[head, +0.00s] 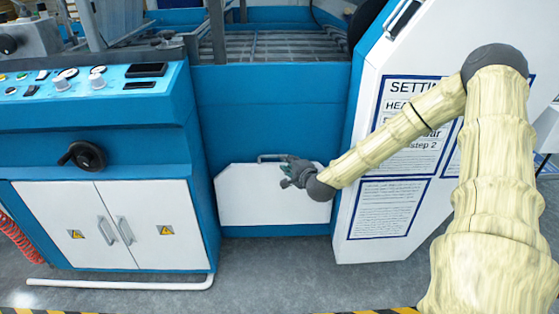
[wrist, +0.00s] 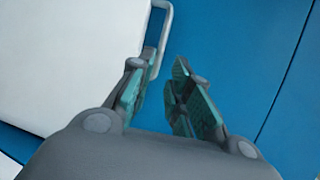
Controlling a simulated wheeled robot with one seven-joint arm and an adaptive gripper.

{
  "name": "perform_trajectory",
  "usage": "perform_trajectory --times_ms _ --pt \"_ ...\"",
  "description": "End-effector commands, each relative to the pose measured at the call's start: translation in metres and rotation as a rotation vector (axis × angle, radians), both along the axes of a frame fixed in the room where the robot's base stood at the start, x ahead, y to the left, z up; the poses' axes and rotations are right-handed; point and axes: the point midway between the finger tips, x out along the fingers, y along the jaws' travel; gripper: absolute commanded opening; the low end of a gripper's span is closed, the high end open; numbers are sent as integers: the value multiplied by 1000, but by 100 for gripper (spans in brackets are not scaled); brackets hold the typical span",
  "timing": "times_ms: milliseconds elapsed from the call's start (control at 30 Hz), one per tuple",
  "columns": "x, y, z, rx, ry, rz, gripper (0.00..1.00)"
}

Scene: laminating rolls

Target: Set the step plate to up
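The step plate is most likely the white panel (head: 262,198) low on the front of the blue machine, with a grey bar handle (head: 268,157) at its top edge. The panel looks upright, flat against the blue front. My gripper (head: 286,172) is at the right end of the handle, in front of the panel. In the wrist view, my gripper (wrist: 160,85) has its fingers apart with an empty gap. The handle (wrist: 163,35) is just beyond the left fingertip, and the white panel (wrist: 65,60) lies to the left. I cannot tell whether finger and handle touch.
A blue control console (head: 95,110) with a black hand crank (head: 82,156) and white cabinet doors stands at the left. A white settings board (head: 410,140) stands at the right behind my arm. A white pipe (head: 120,284) runs along the floor. The grey floor in front is clear.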

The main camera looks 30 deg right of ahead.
Motion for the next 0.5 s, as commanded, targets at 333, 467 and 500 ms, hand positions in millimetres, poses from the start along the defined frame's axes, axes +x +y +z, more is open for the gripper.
perform_trajectory --times_ms 333,467,500 --pt "52 -9 -19 -2 2 1 19" --pt "66 -11 -21 -4 1 1 19" --pt "68 -12 -22 -3 1 1 19"
